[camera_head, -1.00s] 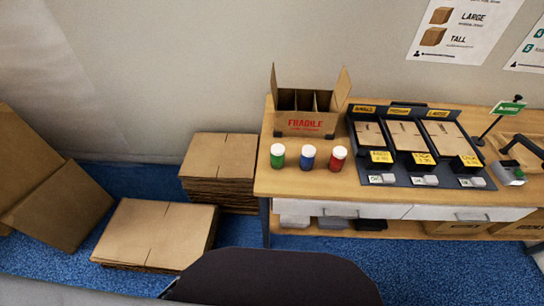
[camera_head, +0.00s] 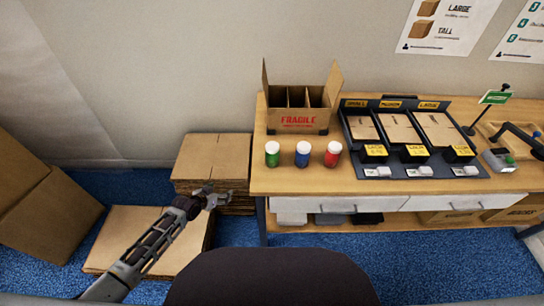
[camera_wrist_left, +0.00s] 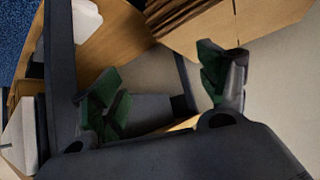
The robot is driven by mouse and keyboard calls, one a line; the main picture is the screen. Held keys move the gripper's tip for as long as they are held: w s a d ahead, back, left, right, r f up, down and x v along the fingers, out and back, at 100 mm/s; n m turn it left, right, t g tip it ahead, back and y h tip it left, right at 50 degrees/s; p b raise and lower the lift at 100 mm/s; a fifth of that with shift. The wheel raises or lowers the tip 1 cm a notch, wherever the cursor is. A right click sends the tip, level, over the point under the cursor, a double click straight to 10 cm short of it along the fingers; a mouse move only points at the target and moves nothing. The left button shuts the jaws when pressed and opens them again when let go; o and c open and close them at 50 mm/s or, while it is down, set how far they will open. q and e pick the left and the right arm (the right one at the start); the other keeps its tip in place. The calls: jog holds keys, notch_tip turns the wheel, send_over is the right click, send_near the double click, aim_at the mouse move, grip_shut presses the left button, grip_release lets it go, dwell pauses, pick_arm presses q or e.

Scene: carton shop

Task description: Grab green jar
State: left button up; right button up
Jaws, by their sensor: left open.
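The green jar (camera_head: 272,154) has a white lid and stands upright on the left front of the wooden table (camera_head: 400,185). A blue jar (camera_head: 302,154) and a red jar (camera_head: 333,154) stand in a row to its right. My left gripper (camera_head: 217,198) is open and empty, left of the table's front left corner, lower in the picture than the green jar and apart from it. Its two fingers (camera_wrist_left: 165,95) show in the left wrist view, with nothing between them. The green jar cannot be made out in that view. My right gripper is not in view.
An open divided box marked FRAGILE (camera_head: 297,120) stands behind the jars. A rack of flat cartons (camera_head: 405,130) stands to the right. Stacks of flat cardboard (camera_head: 213,160) lie on the blue floor (camera_head: 236,240) left of the table.

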pick_arm(q)
jog(key=d+r+m+h, duration=0.1)
jog(key=d+r, duration=0.3)
jog(key=r, duration=0.3)
jog(key=s+d+r+m+h, duration=0.1)
jog(key=d+r+m+h, duration=0.1)
jog(key=d+r, duration=0.3)
jog(key=d+r+m+h+b, duration=0.1)
jog(key=d+r, duration=0.4)
jog(key=r, duration=0.6)
jog(key=shift+s+d+r+h, duration=0.15)
jog(key=shift+d+r+h, duration=0.05)
jog(key=shift+h, duration=0.3)
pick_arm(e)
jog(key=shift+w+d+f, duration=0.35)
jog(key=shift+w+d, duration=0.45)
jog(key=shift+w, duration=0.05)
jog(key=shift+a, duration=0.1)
